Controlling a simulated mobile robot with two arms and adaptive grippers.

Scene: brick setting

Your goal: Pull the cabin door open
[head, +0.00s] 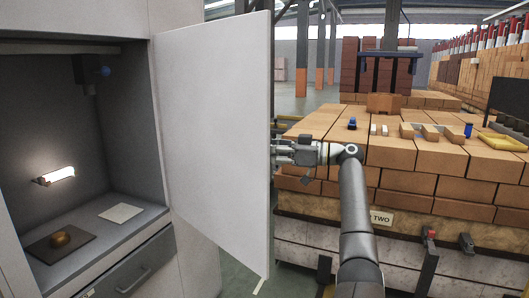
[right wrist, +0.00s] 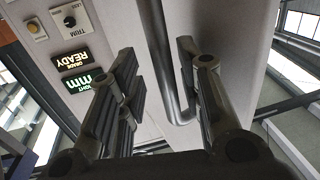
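The cabin door (head: 212,140) is a white panel standing ajar, swung out from the cabin (head: 105,110); the grey interior shows to its left. My right gripper (head: 280,151) is at the door's free edge, on the face turned away from the head camera. In the right wrist view, the grey bar handle (right wrist: 168,62) on the door's other face runs between the two fingers of the right gripper (right wrist: 157,60). The fingers are apart, with a gap beside the bar. The handle is hidden in the head view. My left gripper is not in view.
Inside the cabin are a lit lamp (head: 58,175), a shelf with a brown knob plate (head: 60,243), and a drawer (head: 132,272). Stacked bricks (head: 420,155) fill the right side behind my right arm. The door's other face carries a green label (right wrist: 62,130) and a TRIM dial (right wrist: 70,21).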

